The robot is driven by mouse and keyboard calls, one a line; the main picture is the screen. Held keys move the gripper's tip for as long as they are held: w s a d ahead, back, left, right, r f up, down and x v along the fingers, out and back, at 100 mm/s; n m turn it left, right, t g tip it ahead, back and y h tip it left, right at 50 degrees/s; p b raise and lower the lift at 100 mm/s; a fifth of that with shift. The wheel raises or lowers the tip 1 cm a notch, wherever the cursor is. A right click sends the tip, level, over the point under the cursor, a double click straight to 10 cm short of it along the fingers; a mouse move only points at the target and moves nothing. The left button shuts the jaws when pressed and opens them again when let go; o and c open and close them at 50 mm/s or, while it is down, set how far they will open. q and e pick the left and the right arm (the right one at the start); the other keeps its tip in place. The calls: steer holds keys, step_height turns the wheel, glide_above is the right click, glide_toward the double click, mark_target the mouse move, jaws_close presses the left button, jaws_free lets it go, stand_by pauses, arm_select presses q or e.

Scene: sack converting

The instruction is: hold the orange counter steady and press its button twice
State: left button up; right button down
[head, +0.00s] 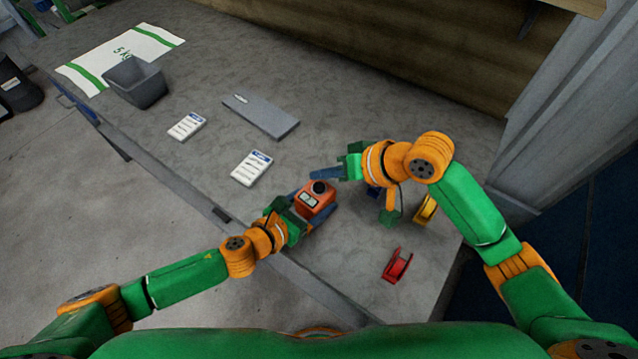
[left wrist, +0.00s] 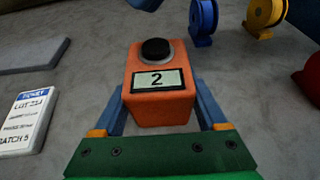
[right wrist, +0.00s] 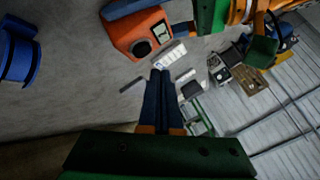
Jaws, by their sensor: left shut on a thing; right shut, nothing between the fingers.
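The orange counter (head: 315,201) stands on the grey table near its front edge. In the left wrist view the counter (left wrist: 158,104) shows a black button (left wrist: 156,51) on top and a display reading 2. My left gripper (head: 303,208) is shut on the counter, one blue finger on each side. My right gripper (head: 325,173) is shut and empty, just behind and above the counter in the head view. In the right wrist view its closed fingers (right wrist: 161,86) are apart from the counter (right wrist: 138,35), whose button (right wrist: 142,47) is uncovered.

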mark_target(323, 190)
steer(key=shift+r, duration=1.85)
arm_select(q)
steer(key=o, duration=1.4)
steer(key=shift+o, duration=0.2)
steer(key=v, duration=1.2)
steer(key=shift+a, duration=0.1)
